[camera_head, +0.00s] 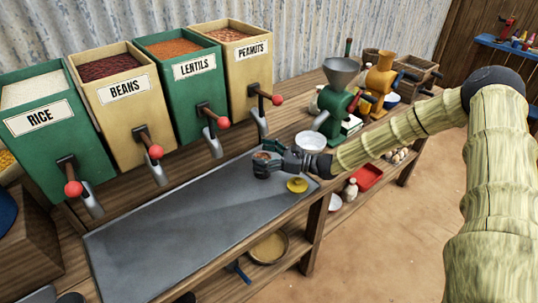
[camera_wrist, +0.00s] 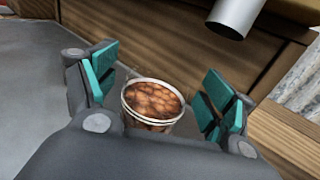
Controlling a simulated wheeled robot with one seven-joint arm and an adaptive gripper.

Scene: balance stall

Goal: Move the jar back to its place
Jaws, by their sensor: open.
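The jar (camera_wrist: 153,102) is a round, pale-rimmed container filled with brown beans or nuts, standing upright in the wrist view. It shows only in small part in the head view (camera_head: 262,156), at the right end of the grey metal tray (camera_head: 150,240). My gripper (camera_wrist: 158,90) is open, with its teal-padded fingers on either side of the jar; gaps show between the pads and the jar. In the head view my gripper (camera_head: 268,162) reaches in from the right. The jar's lower part is hidden by my gripper.
Labelled bins of rice (camera_head: 40,120), beans (camera_head: 124,90), lentils (camera_head: 194,70) and peanuts (camera_head: 248,56) stand behind, with red-knobbed spouts. A yellow disc (camera_head: 297,185) lies near my gripper. A white bowl (camera_head: 310,141) and green grinder (camera_head: 336,105) stand to the right. The tray's middle is clear.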

